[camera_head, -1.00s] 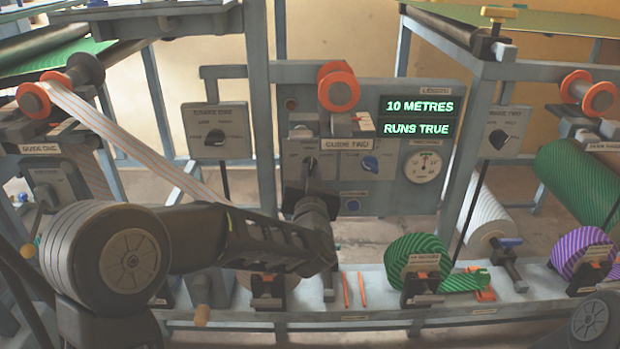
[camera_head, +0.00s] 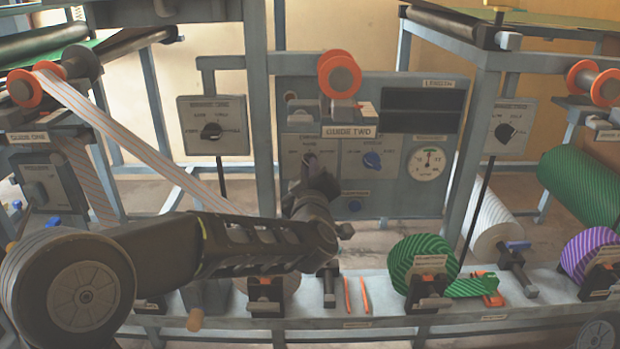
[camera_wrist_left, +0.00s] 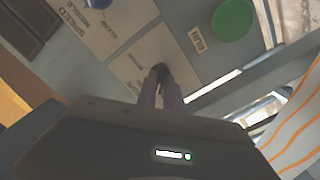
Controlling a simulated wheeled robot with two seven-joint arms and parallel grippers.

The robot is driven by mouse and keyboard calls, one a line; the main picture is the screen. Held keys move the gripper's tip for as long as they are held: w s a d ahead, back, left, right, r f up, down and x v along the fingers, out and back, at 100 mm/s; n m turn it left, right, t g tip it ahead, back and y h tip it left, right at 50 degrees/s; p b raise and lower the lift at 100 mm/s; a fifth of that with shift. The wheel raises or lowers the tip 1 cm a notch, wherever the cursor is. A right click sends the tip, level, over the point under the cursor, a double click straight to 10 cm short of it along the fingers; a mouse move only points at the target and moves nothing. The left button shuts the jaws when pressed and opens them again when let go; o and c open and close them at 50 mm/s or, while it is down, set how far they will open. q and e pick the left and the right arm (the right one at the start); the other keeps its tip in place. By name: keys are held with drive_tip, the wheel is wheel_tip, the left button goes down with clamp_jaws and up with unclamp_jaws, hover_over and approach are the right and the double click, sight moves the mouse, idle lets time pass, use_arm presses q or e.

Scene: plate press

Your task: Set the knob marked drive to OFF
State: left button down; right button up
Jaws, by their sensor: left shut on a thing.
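The drive knob (camera_wrist_left: 160,71) is a small dark knob on a pale panel in the left wrist view. My left gripper (camera_wrist_left: 160,84) is shut on it, with its two fingers closed around the sides. In the head view my left gripper (camera_head: 309,166) reaches up to the pale plate (camera_head: 295,158) on the grey control panel, left of the blue knob. The gripper hides most of the knob there, and its pointer and the lettering around it cannot be read. The display (camera_head: 423,112) on the panel is dark. My right gripper is not in view.
A blue speed knob (camera_head: 372,160) and a round dial (camera_head: 427,163) sit right of my gripper. Black knobs show on side boxes (camera_head: 211,131) and (camera_head: 506,132). A striped web (camera_head: 140,133) slants down behind my left arm. A green roll (camera_head: 422,262) stands on the bench.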

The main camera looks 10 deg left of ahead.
use_arm(q)
drive_tip(key=n+b, duration=0.2)
drive_tip(key=n, duration=0.1)
drive_tip(key=shift+f+n, duration=0.15)
drive_tip(key=shift+n, duration=0.15)
idle(0.4)
drive_tip(key=c, duration=1.5)
unclamp_jaws()
drive_tip(key=shift+o, duration=0.2)
drive_tip(key=p+v, duration=0.2)
drive_tip(key=v, duration=0.6)
drive_tip(key=shift+w, duration=0.15)
